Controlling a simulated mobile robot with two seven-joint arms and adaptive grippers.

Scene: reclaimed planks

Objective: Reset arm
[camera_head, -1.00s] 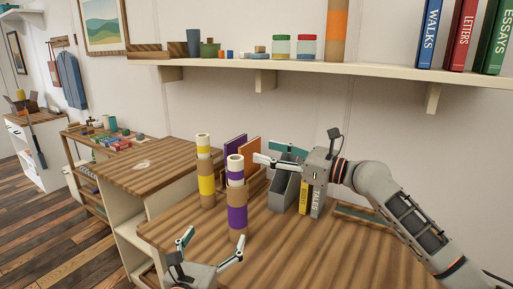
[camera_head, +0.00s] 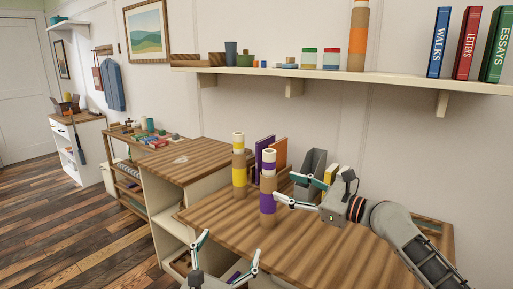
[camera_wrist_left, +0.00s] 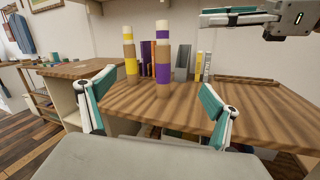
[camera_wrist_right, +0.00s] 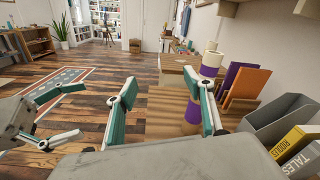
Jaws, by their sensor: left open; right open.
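My left gripper (camera_head: 226,262) is at the bottom of the head view, in front of the table's near edge. It is open and empty; its teal-padded fingers also show spread in the left wrist view (camera_wrist_left: 160,105). My right gripper (camera_head: 287,189) is above the wooden table (camera_head: 300,241), with its fingers pointing left. It is open and empty, and its fingers are spread in the right wrist view (camera_wrist_right: 160,105). The purple-banded roll (camera_head: 267,203) stands upright close to the right gripper's fingertips. The head view does not settle whether they touch.
A yellow-banded roll (camera_head: 239,177) stands behind-left of the purple one. A purple book (camera_head: 263,150), an orange book (camera_head: 281,154) and a grey file holder (camera_head: 312,172) stand at the table's back. A wall shelf (camera_head: 370,75) hangs above. Floor (camera_head: 70,215) at left is open.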

